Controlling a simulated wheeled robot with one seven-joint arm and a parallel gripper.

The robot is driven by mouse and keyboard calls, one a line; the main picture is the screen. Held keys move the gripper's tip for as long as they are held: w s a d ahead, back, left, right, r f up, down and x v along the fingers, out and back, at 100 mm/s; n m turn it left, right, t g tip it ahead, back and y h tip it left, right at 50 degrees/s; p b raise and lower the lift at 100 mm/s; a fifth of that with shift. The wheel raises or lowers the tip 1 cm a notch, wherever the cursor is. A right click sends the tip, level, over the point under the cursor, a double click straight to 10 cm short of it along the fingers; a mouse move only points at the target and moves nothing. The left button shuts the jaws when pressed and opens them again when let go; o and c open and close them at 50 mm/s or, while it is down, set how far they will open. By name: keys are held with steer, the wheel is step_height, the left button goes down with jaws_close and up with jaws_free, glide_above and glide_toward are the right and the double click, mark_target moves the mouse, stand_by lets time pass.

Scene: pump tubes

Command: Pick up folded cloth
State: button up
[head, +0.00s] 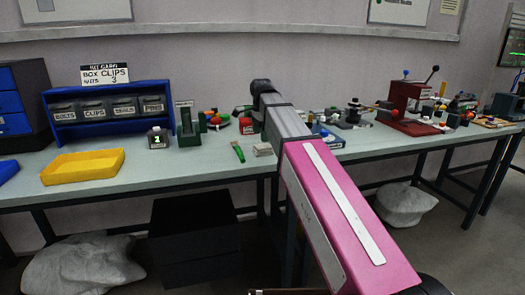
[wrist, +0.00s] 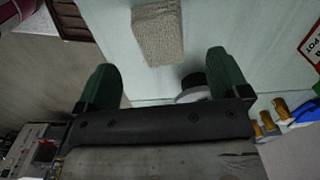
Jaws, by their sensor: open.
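The folded cloth (wrist: 158,36) is a beige-grey, coarse-woven block lying on the pale bench top in the wrist view. In the head view it looks to be the small pale block (head: 263,149) near the bench's front edge, just left of my arm. My gripper (wrist: 162,72) has two green fingers spread wide, with nothing held between them. In the wrist view the cloth lies beyond the fingertips, between their lines and apart from both.
A dark round object with a pale base (wrist: 193,88) is close to the right finger. Brass-coloured fittings (wrist: 267,122) lie at lower right. The bench's front is mostly clear.

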mark_target(262, 146)
steer(key=shift+d+f, duration=0.2)
steer(key=shift+f, duration=3.35)
steer(key=c, duration=1)
